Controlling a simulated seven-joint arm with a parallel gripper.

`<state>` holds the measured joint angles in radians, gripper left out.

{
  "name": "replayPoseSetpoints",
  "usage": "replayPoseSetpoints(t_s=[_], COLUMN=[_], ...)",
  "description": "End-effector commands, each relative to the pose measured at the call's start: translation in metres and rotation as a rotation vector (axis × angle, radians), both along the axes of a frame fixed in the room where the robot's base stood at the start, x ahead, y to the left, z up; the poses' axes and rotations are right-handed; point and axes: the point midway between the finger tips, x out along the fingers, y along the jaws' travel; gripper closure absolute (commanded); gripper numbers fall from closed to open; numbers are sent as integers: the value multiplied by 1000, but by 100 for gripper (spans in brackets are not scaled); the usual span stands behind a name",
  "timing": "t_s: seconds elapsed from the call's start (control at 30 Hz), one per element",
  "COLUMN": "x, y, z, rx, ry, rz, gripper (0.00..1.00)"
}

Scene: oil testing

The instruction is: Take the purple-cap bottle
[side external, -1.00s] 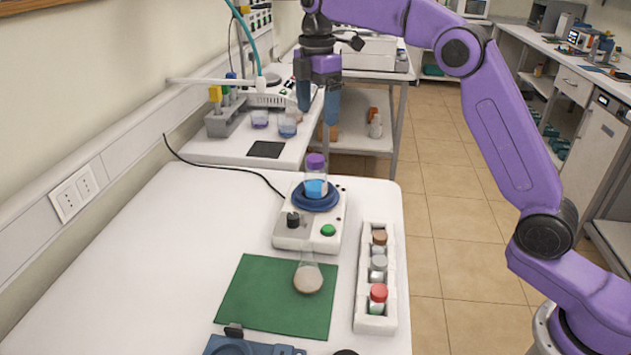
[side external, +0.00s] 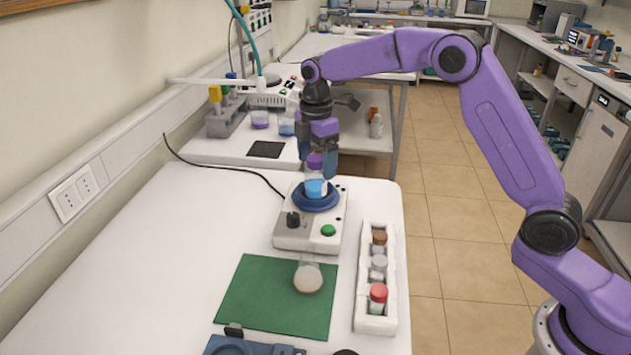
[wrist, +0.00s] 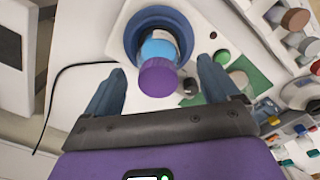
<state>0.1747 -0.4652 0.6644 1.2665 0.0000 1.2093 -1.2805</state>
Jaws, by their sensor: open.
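The purple-cap bottle (side external: 315,175) stands on the blue round holder (side external: 316,203) of the white mixer-like device (side external: 308,234). It has a purple cap and blue contents. My gripper (side external: 318,165) is low over the bottle, with its fingers beside the cap in the side view. In the wrist view the bottle's purple cap (wrist: 158,77) lies between the two open blue fingers of my gripper (wrist: 157,75), with gaps on both sides. I cannot tell the exact height of the fingertips against the cap.
A white rack (side external: 375,278) with several capped bottles stands at the right. A black cable (side external: 225,170) runs behind the device. The table's left side is clear.

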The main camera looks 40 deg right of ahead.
Motion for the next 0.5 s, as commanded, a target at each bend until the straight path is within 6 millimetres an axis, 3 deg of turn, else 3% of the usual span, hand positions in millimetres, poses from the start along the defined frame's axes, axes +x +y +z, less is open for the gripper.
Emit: replayPoseSetpoints(t_s=[0.23, 0.5], x=[2, 2], y=[0, 1], z=[-35, -44], rx=[-1, -1], ry=[4, 0], rz=[0, -1], gripper=[11, 11])
